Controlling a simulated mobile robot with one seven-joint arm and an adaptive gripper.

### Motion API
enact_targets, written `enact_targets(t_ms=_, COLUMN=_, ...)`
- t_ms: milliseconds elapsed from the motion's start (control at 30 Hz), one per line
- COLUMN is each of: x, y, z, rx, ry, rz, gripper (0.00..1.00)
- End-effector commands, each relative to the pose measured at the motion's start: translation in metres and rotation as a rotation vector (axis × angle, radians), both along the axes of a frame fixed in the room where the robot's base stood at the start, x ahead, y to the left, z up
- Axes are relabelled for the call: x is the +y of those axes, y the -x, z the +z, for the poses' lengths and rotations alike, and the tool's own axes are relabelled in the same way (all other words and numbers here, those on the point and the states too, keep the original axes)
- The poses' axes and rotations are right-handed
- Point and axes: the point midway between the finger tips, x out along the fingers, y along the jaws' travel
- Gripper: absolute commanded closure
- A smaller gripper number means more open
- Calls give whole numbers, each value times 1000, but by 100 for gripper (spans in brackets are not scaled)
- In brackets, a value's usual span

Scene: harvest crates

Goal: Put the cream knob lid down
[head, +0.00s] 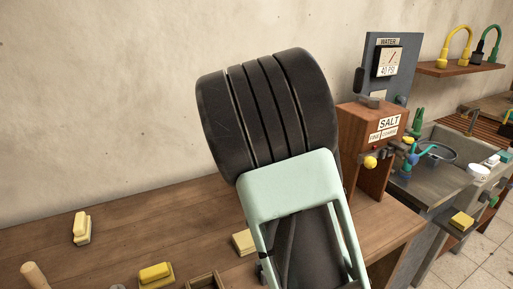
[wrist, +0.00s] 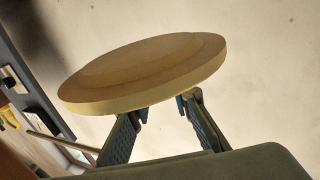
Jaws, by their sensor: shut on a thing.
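The cream knob lid (wrist: 140,72) fills the upper middle of the wrist view as a round, pale disc, tilted in the picture. My gripper (wrist: 163,106) is shut on it from below in that picture, with one finger on each side. The knob is hidden between the fingers and the disc. In the head view my arm covers the middle, and neither the lid nor the fingertips show.
The wooden table (head: 150,222) holds several yellow blocks, such as this one (head: 81,228), and a small wooden box (head: 206,281). The salt dispenser (head: 365,150) stands at right, beside the sink counter (head: 440,180). The table's back left is mostly clear.

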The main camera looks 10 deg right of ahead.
Motion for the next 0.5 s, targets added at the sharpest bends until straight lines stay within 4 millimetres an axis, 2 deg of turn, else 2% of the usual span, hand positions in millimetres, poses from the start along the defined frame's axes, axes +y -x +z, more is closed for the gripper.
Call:
enact_targets(t_ms=33, x=0, y=-6, z=-10, rx=4, ry=5, rz=-2, gripper=100)
enact_targets(t_ms=200, x=1, y=-23, z=-31, rx=3, ry=3, rz=-1, gripper=100)
enact_targets(t_ms=500, x=2, y=-36, z=-45, rx=1, ry=1, rz=-1, gripper=100)
